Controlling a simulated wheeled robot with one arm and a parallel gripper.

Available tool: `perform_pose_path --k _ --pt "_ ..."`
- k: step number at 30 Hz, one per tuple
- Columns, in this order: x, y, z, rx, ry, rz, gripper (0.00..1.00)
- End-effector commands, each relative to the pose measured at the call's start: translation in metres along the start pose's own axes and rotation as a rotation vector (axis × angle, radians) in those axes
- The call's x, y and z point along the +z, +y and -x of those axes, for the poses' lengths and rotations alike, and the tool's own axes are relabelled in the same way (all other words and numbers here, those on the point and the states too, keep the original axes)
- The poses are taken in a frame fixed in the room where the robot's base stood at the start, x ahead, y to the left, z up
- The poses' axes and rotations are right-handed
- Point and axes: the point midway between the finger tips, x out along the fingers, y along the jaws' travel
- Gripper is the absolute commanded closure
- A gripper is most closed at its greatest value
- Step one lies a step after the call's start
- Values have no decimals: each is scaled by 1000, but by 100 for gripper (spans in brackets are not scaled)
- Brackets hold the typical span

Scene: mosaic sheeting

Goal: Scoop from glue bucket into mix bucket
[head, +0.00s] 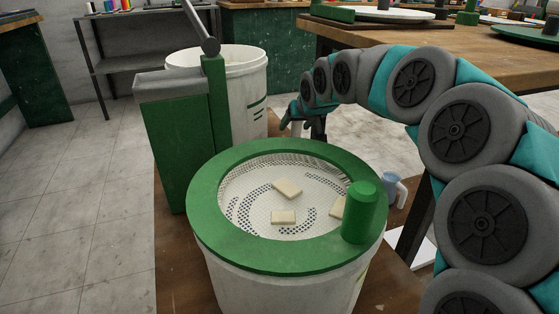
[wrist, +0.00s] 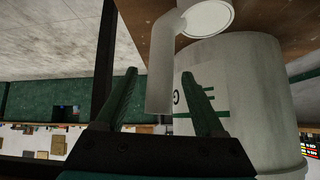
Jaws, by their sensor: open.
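A white bucket (head: 262,75) with green marks stands at the back of the low wooden stand. Its side also shows in the wrist view (wrist: 250,85), at the right. A second white bucket (head: 285,285) with a green ring and perforated basket stands in front. I cannot tell which is the glue or mix bucket; their contents are hidden. My gripper (head: 312,128) is beyond the front bucket, right of the back one. In the wrist view its fingers (wrist: 164,100) are open, with a pale bent handle-like piece (wrist: 161,75) between them, perhaps a scoop; contact is unclear.
Pale blocks (head: 286,189) lie in the basket. A green knob (head: 361,212) stands on the ring. A green box and post (head: 180,140) stand at left. A bluish cup (head: 391,188) is at right. A wooden table (head: 400,38) stands behind my arm; the left floor is clear.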

Motion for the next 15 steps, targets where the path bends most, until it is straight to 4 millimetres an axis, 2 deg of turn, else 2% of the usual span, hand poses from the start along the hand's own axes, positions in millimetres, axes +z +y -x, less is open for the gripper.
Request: perform_pose_path --k 4,11,15 --pt "1 0 -20 0 -3 -1 30" --pt "0 1 -23 0 -1 -1 30" --pt "0 1 -23 0 -1 -1 42"
